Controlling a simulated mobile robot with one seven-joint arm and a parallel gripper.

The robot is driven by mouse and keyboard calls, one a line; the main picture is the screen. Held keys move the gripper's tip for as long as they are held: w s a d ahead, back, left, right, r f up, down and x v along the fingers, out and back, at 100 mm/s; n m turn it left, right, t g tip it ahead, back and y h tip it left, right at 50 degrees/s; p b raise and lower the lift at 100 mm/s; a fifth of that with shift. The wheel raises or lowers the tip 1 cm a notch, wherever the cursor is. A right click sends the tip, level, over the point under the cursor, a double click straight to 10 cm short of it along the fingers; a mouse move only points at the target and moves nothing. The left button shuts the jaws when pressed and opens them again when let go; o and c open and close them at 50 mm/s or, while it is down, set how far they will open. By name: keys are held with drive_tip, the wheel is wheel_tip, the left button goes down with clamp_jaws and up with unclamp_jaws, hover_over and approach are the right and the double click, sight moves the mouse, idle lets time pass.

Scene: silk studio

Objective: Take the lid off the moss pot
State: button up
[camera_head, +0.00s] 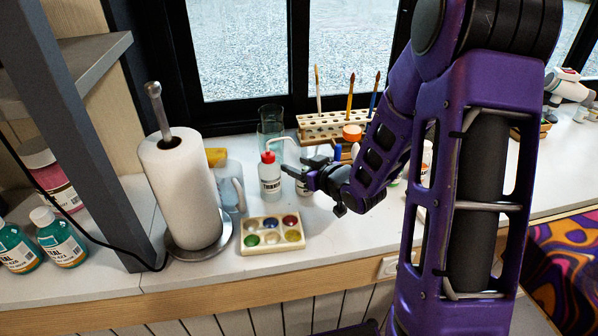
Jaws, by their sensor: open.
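My gripper (298,166) is open and empty at the middle of the counter, its fingers pointing left. Another pale container (427,158) is partly hidden behind my arm. No pot is clearly readable as moss, and no moss-coloured lid can be made out.
A red-topped wash bottle (270,178) stands just left of my gripper, with a glass (271,122) behind. A wooden brush rack (325,127) is at the window. A paint palette (272,238) and paper towel roll (182,195) are at left. Counter in front of my gripper is clear.

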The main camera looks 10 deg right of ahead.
clamp_jaws()
idle(1.4)
